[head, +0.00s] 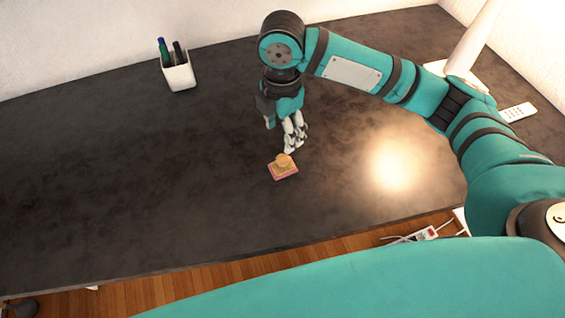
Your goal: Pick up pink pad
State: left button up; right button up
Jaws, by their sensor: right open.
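A small pink pad (286,175) lies flat on the dark desk, near its middle. A tan, knob-like object (284,161) sits on top of the pad and hides much of it. My right gripper (289,148) points down just behind the pad and its knob-like object, close to them in the picture. It is open, with nothing seen between its fingers. I cannot tell how high its tips are above the desk. My left gripper is not in view.
The dark desk (130,170) is clear to the left. A white pen cup (179,75) with pens stands at the back. A white lamp (474,45) and a white remote-like object (517,112) are at the right. A power strip (427,234) lies below the front edge.

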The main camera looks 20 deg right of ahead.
aim_at(283, 159)
notch_tip(283, 159, down, 12)
jog(key=shift+d+r+p, duration=0.15)
jog(key=shift+p, duration=0.35)
grip_shut()
dwell(0.3)
